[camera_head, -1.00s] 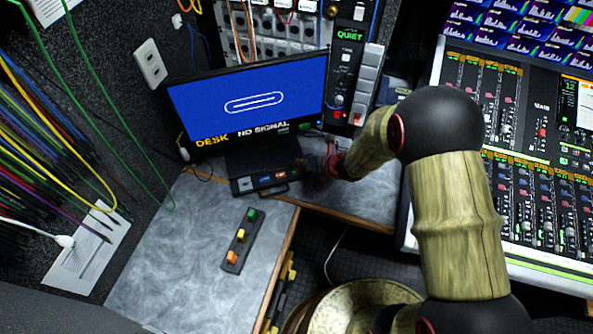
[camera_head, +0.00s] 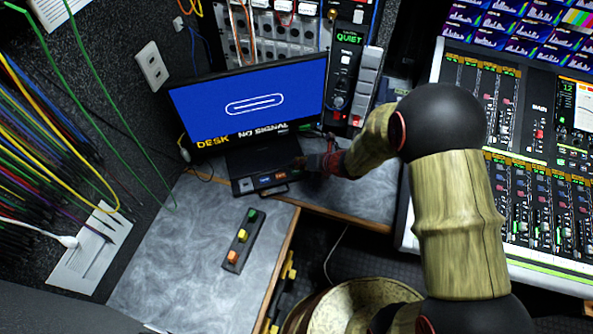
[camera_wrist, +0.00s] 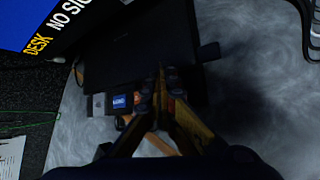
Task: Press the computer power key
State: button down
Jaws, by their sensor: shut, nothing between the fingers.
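A black computer box (camera_head: 262,157) lies on the grey desk below the monitor. Its front edge carries a row of small keys: a pale grey one (camera_head: 245,184), a blue one (camera_head: 265,179) and an orange-red one at the right. In the wrist view the grey key (camera_wrist: 98,104) and the blue key (camera_wrist: 119,101) show left of my fingers. My gripper (camera_head: 303,163) is at the box's right front corner, fingers shut and empty. In the wrist view my gripper (camera_wrist: 160,72) overlaps the box front and hides part of it. I cannot tell whether it touches a key.
A monitor (camera_head: 250,98) with a blue screen stands behind the box. A strip with green, yellow and orange buttons (camera_head: 242,242) lies on the desk (camera_head: 180,250) in front. A control panel (camera_head: 350,75) rises behind my gripper, and a mixing console (camera_head: 520,220) is at right.

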jog(key=shift+r+p, duration=2.05)
jog(key=shift+r, duration=0.5)
